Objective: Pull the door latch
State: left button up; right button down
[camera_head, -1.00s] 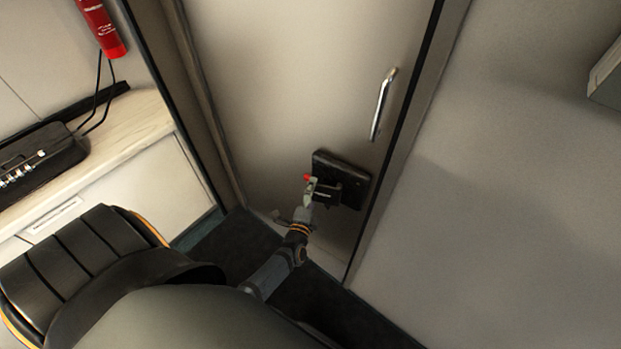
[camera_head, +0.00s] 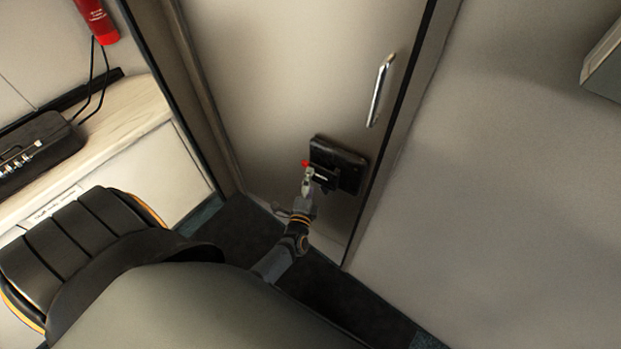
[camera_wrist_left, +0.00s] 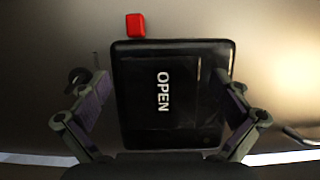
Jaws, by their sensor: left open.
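The door (camera_head: 290,80) is a tall beige panel with a black latch unit (camera_head: 345,165) low on its right side. In the left wrist view the latch (camera_wrist_left: 205,125) is a black plate marked "OPEN", with a red piece (camera_wrist_left: 135,25) at its upper left edge. The red piece also shows in the head view (camera_head: 305,163). My left gripper (camera_head: 318,178) is at the latch. In the wrist view its fingers (camera_wrist_left: 165,110) are spread at the left and right sides of the plate; whether they touch it is unclear. My right gripper is not in view.
A metal handle (camera_head: 380,90) stands on the door above the latch. A grey wall (camera_head: 500,180) is to the right. A counter (camera_head: 110,130) with a black box (camera_head: 35,150) and a red extinguisher (camera_head: 98,22) are at the left. Dark floor (camera_head: 240,230) lies below the door.

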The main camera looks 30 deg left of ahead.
pick_arm(q)
jog(key=v, duration=1.1)
